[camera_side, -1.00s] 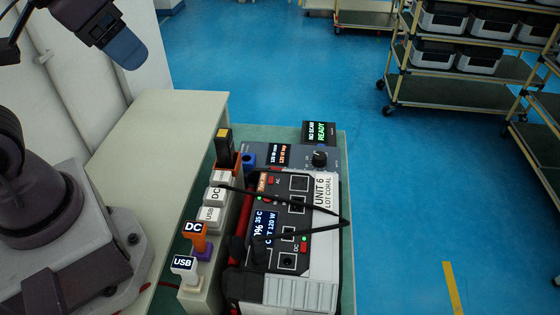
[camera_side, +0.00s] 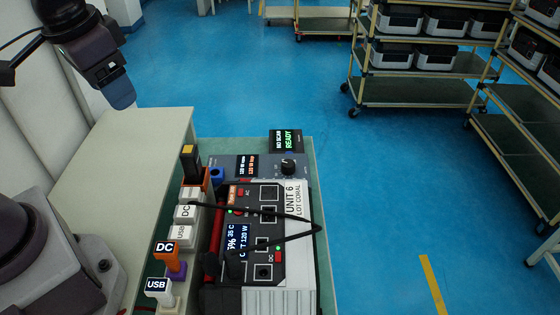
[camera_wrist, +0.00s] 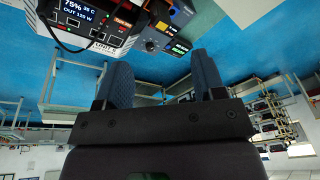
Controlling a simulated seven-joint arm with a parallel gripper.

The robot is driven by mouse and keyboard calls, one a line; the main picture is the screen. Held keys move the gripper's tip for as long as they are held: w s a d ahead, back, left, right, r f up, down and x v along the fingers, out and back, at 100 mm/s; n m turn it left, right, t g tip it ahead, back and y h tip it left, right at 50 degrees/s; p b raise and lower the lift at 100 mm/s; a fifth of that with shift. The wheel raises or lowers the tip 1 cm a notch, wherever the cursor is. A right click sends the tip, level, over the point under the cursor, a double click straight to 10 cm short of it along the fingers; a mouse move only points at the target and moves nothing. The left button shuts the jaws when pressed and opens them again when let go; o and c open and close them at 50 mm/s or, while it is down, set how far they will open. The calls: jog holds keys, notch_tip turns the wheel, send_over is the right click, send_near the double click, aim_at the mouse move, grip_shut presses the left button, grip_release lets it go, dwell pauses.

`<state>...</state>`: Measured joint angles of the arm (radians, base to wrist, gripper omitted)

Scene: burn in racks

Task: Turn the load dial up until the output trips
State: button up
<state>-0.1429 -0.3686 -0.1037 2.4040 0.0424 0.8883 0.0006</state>
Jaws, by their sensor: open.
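The load dial (camera_side: 288,167) is a black knob on the blue-grey load box (camera_side: 225,163), behind the power unit (camera_side: 298,225) labelled UNIT 6 LOT CORAL. In the wrist view the dial (camera_wrist: 151,46) shows beyond the fingers. The load box has small lit displays (camera_side: 246,166) reading about 120 W. A black panel (camera_side: 286,141) behind it reads NO SCAN and READY. The unit's screen (camera_wrist: 77,12) reads 75%, 35 C, OUT 120 W. My gripper (camera_wrist: 162,80) is open and empty, its two blue fingers apart. In the side view it hangs at upper left, away from the dial.
A cable (camera_side: 285,238) loops over the unit's top. USB (camera_side: 159,288) and DC (camera_side: 167,253) plugs stand in a holder left of the unit, beside a yellow-and-black tool (camera_side: 190,158). A pale bench (camera_side: 135,150) lies left. Shelves (camera_side: 415,90) stand far off.

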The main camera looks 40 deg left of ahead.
jog(key=w+a+f+m+g, duration=0.1)
jog(key=w+f+m+g, duration=0.1)
jog(key=w+f, duration=0.65)
jog(key=m+t+h, duration=0.3)
jog(key=m+t, duration=0.1)
send_near(288, 163)
jog(key=x, duration=0.9)
jog(key=shift+w+f, duration=0.1)
jog(key=shift+c, duration=0.2)
jog(key=c, duration=0.9)
jog(key=shift+o, duration=0.2)
jog(key=shift+m+g+h, duration=0.45)
jog(key=shift+m, duration=0.85)
jog(key=shift+m+g+h, duration=0.45)
jog(key=shift+m, duration=0.85)
